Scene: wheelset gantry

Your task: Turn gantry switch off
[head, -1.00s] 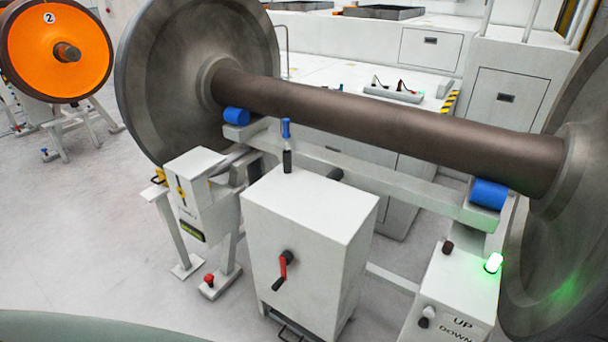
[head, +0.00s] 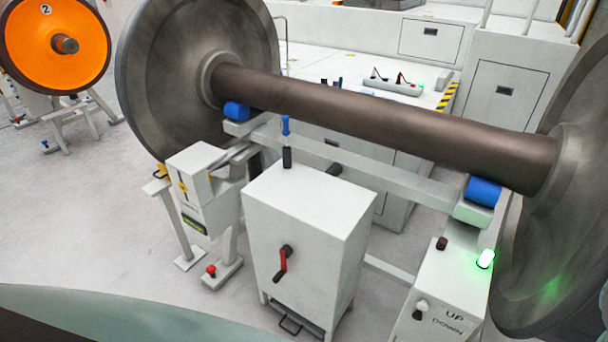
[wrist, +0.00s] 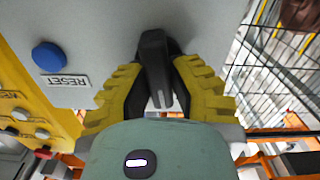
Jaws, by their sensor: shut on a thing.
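In the wrist view, a black switch handle (wrist: 153,48) stands out from a grey panel (wrist: 100,18). My gripper (wrist: 158,70) has yellow ridged fingers, one on each side of the handle, and is shut on it. The handle's long grip runs roughly up and down in the picture, slightly tilted. Its base is partly hidden between the fingers, and no position marks for it are readable. The head view does not show the gripper or this switch.
A blue button (wrist: 49,56) with a RESET label is left of the handle. A yellow panel (wrist: 45,95) with several small buttons lies lower left. Wire fencing (wrist: 275,65) is at right. In the head view, a wheelset axle (head: 380,125) rests on blue rollers, and a green lamp (head: 485,259) glows.

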